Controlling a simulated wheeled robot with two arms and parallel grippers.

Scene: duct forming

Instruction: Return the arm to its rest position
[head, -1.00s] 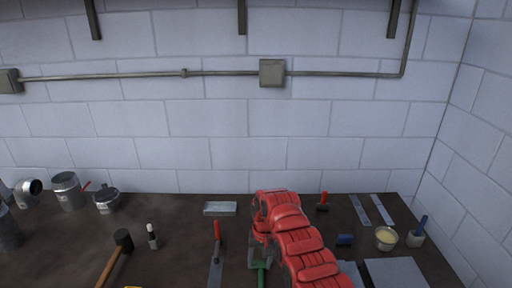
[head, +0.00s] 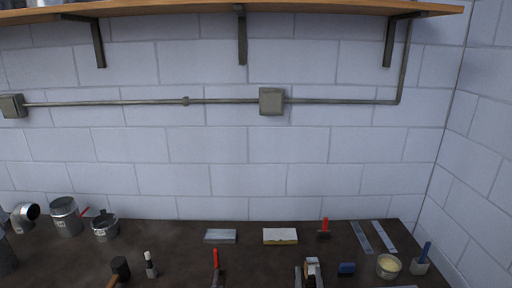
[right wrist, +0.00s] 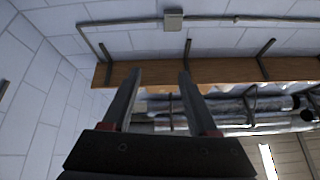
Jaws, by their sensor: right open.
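My right gripper (right wrist: 158,72) shows in the right wrist view with its two dark fingers apart and nothing between them. Beyond the fingers are the wooden shelf and the block wall, upside down in that view. I cannot make out the red right arm in the head view. My left gripper is in neither view.
The dark workbench (head: 190,262) holds a hammer (head: 121,267), metal duct pieces (head: 66,216), a sponge-like block (head: 280,236), a tub (head: 389,266) and a red-handled tool (head: 216,259). A wooden shelf (head: 300,7) juts from the wall above.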

